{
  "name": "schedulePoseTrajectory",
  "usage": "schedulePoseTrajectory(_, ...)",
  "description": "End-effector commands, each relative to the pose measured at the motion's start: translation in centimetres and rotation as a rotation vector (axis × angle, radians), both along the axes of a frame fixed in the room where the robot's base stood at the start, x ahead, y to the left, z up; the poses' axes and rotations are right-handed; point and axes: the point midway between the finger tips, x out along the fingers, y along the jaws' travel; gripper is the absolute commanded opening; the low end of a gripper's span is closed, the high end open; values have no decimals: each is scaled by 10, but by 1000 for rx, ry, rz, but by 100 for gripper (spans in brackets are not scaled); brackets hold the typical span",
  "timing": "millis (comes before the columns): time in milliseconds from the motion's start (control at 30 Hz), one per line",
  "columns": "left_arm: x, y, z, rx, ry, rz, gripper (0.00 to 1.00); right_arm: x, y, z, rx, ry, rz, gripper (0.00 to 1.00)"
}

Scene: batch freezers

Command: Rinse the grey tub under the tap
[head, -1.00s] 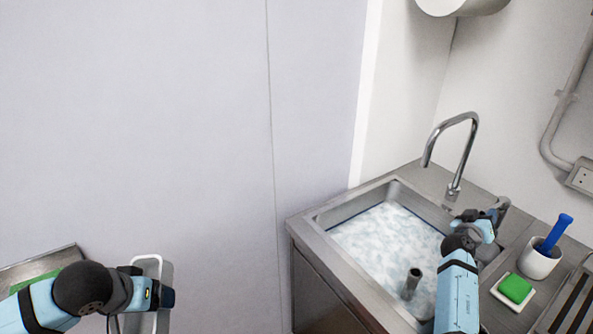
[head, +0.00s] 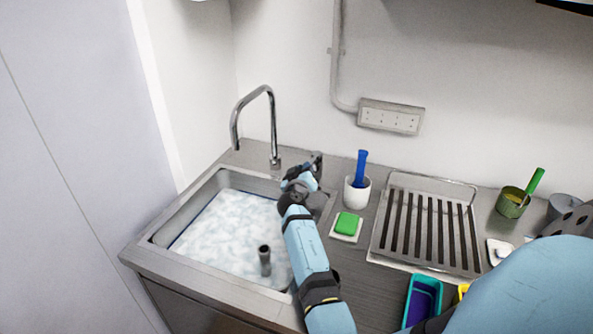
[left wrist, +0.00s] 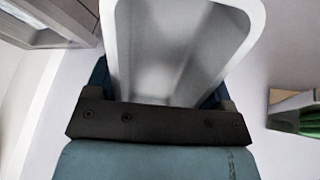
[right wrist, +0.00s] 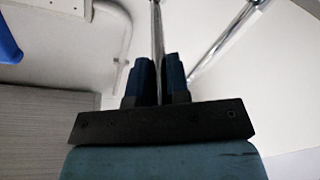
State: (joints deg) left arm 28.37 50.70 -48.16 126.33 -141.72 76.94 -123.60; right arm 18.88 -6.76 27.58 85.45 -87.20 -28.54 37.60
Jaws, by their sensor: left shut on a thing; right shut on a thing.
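The grey tub (left wrist: 180,50) shows in the left wrist view, where I look into its pale, empty-looking inside. My left gripper (left wrist: 160,88) is shut on the tub's near wall; this arm and the tub are outside the head view. The tap (head: 255,105) is a curved chrome spout behind the sink, and I see no clear stream from it. My right gripper (head: 308,172) is at the lever (head: 318,160) beside the spout's base. In the right wrist view its fingers (right wrist: 157,85) are shut on this thin metal lever (right wrist: 157,40).
The steel sink (head: 165,228) holds foamy water and an upright pipe (head: 265,262). To its right are a green sponge (head: 348,223), a white cup (head: 357,195) with a blue-handled tool, and a slatted rack (head: 425,225). A teal container (head: 421,300) stands in front.

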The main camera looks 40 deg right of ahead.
Motion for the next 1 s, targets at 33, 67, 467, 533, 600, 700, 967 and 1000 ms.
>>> schedulePoseTrajectory(33, 0, 0, 0, 0, 0, 0, 52, 0, 0, 0, 0, 0, 0, 0)
schedulePoseTrajectory(67, 0, 0, 0, 0, 0, 0, 52, 0, 0, 0, 0, 0, 0, 0)
schedulePoseTrajectory(467, 0, 0, 17, 0, 0, 0, 52, -16, -10, 3, -2, 4, 123, 0)
schedulePoseTrajectory(533, 0, 0, 22, 0, 0, 0, 52, -19, -13, 3, -1, 4, 159, 0)
schedulePoseTrajectory(600, 0, 0, 24, 0, 0, 0, 52, -21, -14, 2, -1, 2, 184, 0)
schedulePoseTrajectory(700, 0, 0, 25, 0, 0, 0, 52, -23, -15, 1, -1, 1, 199, 0)
schedulePoseTrajectory(967, 0, 0, 24, 0, 0, 0, 52, -22, -15, 0, -2, 0, 199, 19)
schedulePoseTrajectory(1000, 0, 0, 24, 0, 0, 0, 52, -22, -15, 0, -2, 0, 199, 28)
